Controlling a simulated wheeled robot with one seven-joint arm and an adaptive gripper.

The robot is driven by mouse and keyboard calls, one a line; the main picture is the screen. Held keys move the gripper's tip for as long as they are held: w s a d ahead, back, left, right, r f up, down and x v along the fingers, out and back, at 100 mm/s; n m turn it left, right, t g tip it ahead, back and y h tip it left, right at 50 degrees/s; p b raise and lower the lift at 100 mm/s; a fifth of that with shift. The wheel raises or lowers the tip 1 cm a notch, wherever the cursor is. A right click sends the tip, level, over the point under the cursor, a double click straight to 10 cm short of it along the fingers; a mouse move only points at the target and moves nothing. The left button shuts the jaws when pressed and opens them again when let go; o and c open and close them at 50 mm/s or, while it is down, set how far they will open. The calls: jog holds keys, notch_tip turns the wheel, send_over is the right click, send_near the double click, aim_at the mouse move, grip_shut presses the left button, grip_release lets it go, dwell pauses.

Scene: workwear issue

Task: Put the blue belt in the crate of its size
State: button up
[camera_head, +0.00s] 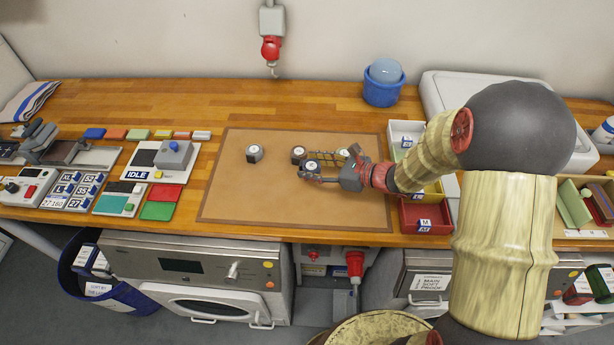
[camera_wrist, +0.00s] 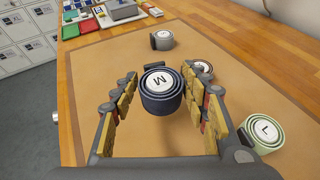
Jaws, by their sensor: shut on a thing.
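The blue belt (camera_wrist: 160,95) is a dark blue roll with a white top label reading M. My gripper (camera_wrist: 157,100) is shut on it, with a finger on each side. In the head view the blue belt (camera_head: 312,166) is between the fingers of my gripper (camera_head: 316,164), over the brown mat (camera_head: 235,200); whether it touches the mat is unclear. The red crate's front labels read M. My arm partly hides the crates.
A grey roll (camera_head: 255,153) and a darker roll (camera_head: 298,153) stand on the mat. A pale green roll labelled L (camera_wrist: 263,132) stands beside my gripper in the wrist view. A blue bucket (camera_head: 383,88) stands behind. The mat's left and front are clear.

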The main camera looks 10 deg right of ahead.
aim_at(308, 168)
jog(key=w+f, duration=0.1)
jog(key=w+a+f, duration=0.1)
jog(key=shift+f, duration=0.3)
jog(key=shift+w+f+b, duration=0.2)
jog(key=shift+f+b, duration=0.75)
jog(key=shift+f, duration=0.75)
jog(key=shift+f, duration=0.2)
jog(key=o, duration=1.2)
